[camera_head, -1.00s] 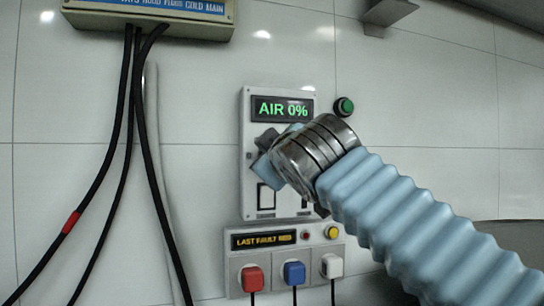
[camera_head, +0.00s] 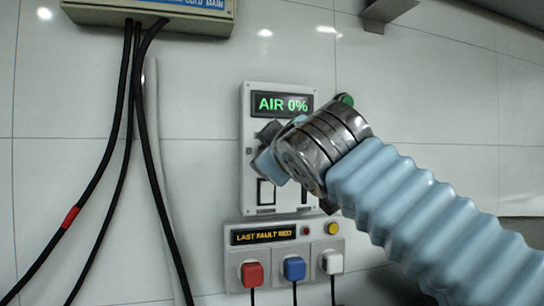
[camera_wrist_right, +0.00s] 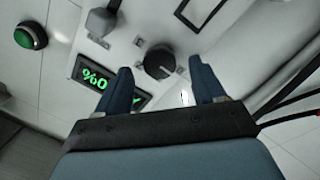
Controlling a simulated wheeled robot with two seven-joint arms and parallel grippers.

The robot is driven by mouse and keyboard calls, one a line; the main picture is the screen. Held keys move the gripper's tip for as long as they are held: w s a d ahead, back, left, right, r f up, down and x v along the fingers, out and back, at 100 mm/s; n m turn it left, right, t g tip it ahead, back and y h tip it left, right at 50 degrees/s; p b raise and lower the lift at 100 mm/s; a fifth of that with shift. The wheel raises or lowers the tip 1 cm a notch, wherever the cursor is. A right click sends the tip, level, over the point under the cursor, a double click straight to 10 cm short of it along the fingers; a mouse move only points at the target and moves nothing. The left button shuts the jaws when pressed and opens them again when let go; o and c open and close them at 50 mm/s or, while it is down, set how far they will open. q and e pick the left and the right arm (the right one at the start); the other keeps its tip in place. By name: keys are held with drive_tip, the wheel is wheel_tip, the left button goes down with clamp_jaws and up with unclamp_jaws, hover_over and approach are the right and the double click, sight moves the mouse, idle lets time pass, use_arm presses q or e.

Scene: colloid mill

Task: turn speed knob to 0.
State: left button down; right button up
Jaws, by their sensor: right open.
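The black round knob (camera_wrist_right: 159,62) with a pale pointer mark shows in the right wrist view, on a white panel face. My right gripper (camera_wrist_right: 164,84) is open, its two dark blue fingers on either side of the knob in that picture. The knob looks free of both fingers, though the depth is hard to judge. In the head view my right gripper (camera_head: 269,148) is in front of the panel (camera_head: 249,110), under the green "AIR 0%" display (camera_head: 283,104). It hides much of the panel's middle there. My left gripper is not in view.
A grey lever-like control (camera_wrist_right: 101,21) and a green button (camera_wrist_right: 31,37) are near the knob. Below the panel is a box with red (camera_head: 252,273), blue (camera_head: 294,268) and white (camera_head: 332,262) plugs. Black cables (camera_head: 120,150) hang at left.

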drive_tip(key=b+v, duration=0.3)
drive_tip(key=v, duration=0.8)
drive_tip(key=shift+s, duration=0.4)
drive_tip(key=shift+d+f, duration=0.1)
drive_tip(key=shift+d, duration=0.05)
